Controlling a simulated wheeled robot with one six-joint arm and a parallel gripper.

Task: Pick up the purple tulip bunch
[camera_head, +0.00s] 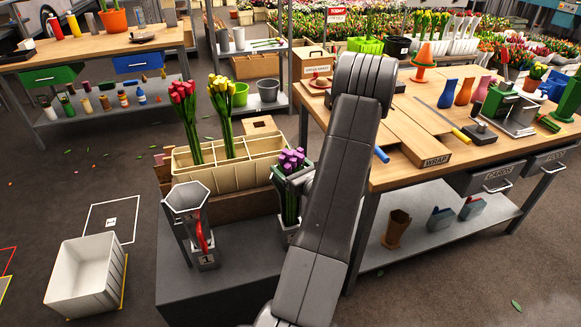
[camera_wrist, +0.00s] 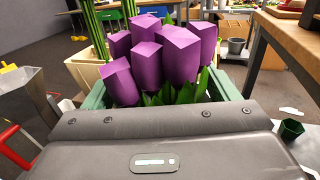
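The purple tulip bunch (camera_head: 291,160) stands upright with green stems at the front right of the dark low platform, just right of the cream crate. It fills the middle of the wrist view (camera_wrist: 160,55), blossoms close in front of my wrist. My gripper (camera_head: 293,178) is at the bunch, with greenish fingers on either side of it, spread wide. In the wrist view the fingers (camera_wrist: 162,92) show left and right of the blossoms. The stems between the fingers are mostly hidden there, so contact is not clear.
A cream divided crate (camera_head: 225,170) holds red tulips (camera_head: 184,95) and yellow tulips (camera_head: 222,95). A grey hexagonal holder (camera_head: 187,200) stands left of the purple bunch. A wooden workbench (camera_head: 440,125) is close on the right. A white bin (camera_head: 85,275) sits on the floor.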

